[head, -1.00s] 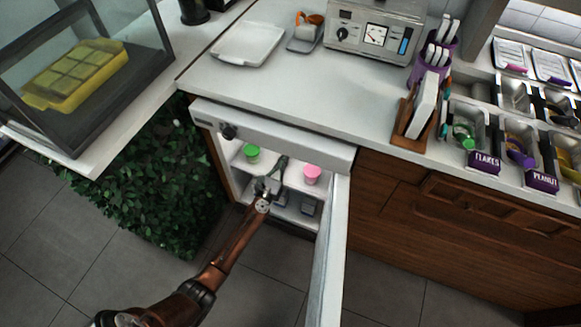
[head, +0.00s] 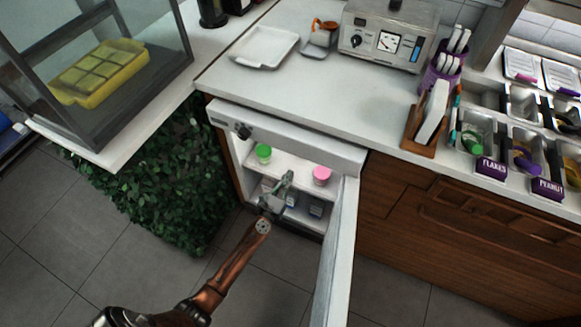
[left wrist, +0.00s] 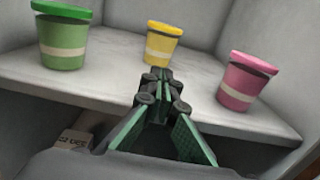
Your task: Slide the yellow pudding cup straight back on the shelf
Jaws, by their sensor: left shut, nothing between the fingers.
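The yellow pudding cup (left wrist: 162,43) stands upright on the shelf (left wrist: 110,55) in the left wrist view, set back between the other two cups. I cannot make it out in the head view. My left gripper (left wrist: 158,76) is shut and empty, its fingertips in front of the yellow cup and pointing at it. A gap seems to lie between them. The gripper also shows at the open fridge (head: 288,176) in the head view. A green cup (left wrist: 62,38) stands left and a pink cup (left wrist: 245,80) right of the gripper. My right gripper is out of view.
The fridge door (head: 340,255) stands open on the right. Small boxes (head: 316,208) sit on the lower level. The fridge's top panel (head: 290,138) overhangs the shelf. A leafy hedge (head: 165,190) is at the left.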

